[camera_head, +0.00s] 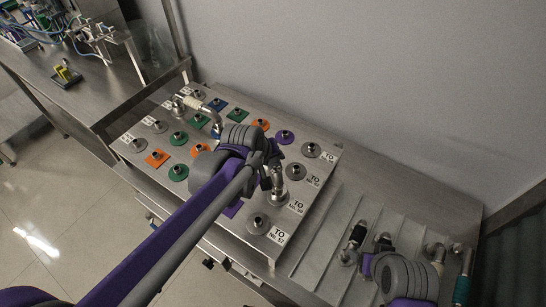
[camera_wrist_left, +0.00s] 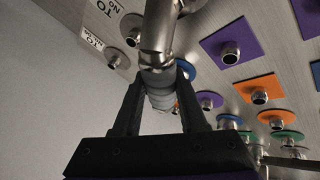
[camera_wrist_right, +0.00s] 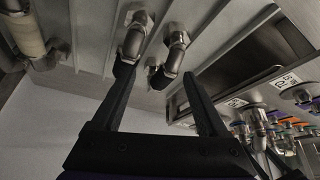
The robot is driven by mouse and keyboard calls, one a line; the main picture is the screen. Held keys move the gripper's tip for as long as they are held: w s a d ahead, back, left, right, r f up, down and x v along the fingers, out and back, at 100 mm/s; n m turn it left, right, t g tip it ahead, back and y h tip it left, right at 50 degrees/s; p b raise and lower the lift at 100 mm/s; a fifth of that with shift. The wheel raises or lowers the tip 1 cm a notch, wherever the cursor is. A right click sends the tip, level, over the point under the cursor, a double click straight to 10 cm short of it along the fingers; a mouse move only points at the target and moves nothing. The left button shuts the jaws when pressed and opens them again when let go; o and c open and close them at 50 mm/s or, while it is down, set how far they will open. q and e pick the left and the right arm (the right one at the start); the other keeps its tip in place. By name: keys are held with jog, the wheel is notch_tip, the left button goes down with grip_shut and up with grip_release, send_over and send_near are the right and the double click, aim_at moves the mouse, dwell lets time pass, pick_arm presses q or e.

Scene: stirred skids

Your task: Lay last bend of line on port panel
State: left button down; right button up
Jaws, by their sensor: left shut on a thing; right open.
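The steel port panel (camera_head: 225,220) carries several short ports on purple, orange, green, blue and grey plates. My left gripper (camera_head: 262,158) is over its right half, shut on a steel bend (camera_head: 278,182) with a grey sleeve. It holds the sleeve between its fingers in the left wrist view (camera_wrist_left: 160,95). One elbow of the bend points down at a grey-plate port by a "TO" label; I cannot tell if it is seated. The other end is hidden by my gripper. My right gripper (camera_wrist_right: 156,74) is open, close to bend ends (camera_wrist_right: 175,50) on the ribbed tray.
Another bend (camera_head: 199,106) with a pale sleeve spans ports at the panel's far left. The ribbed tray (camera_head: 320,240) at the right holds several bends. A wall stands behind. A bench (camera_head: 75,85) with blue tubing stands at upper left.

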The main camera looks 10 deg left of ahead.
pick_arm(q)
jog(key=shift+f, duration=0.2)
jog(key=shift+c, duration=1.9)
grip_release()
jog(key=v, duration=1)
jog(key=shift+s+r+p, duration=0.2)
jog(key=shift+r+p, duration=0.15)
jog(key=shift+p, duration=0.1)
